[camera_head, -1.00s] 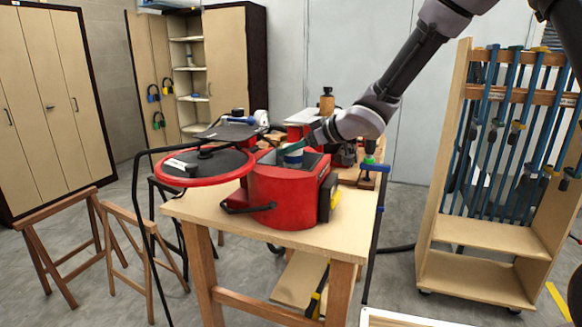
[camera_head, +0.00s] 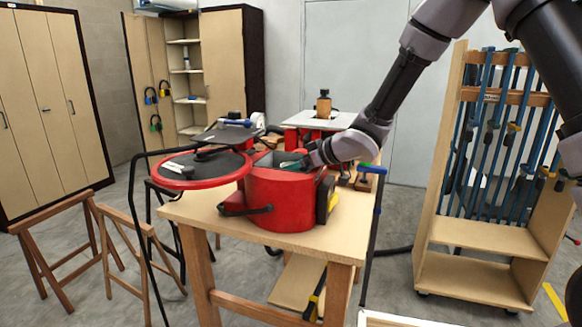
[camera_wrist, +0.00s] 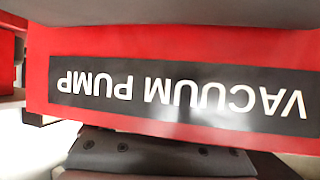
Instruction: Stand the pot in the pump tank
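The pump tank (camera_head: 285,208) is a red, open-topped round vessel on the wooden workbench. Its round red-rimmed lid (camera_head: 208,170) is swung aside to the left. My gripper (camera_head: 292,163) reaches down into the tank's mouth from the right, its green-tinted end at rim level. The pot does not show clearly now; the tank wall and my gripper may hide it. In the wrist view, a red surface with an upside-down "VACUUM PUMP" label (camera_wrist: 180,95) fills most of the picture, with dark grey parts below it. Whether my fingers are open or shut cannot be seen.
The wooden bench (camera_head: 190,212) carries the tank. A blue-handled clamp (camera_head: 372,170) stands at its right edge. A rack of blue clamps (camera_head: 500,130) stands to the right, sawhorses (camera_head: 60,235) to the left.

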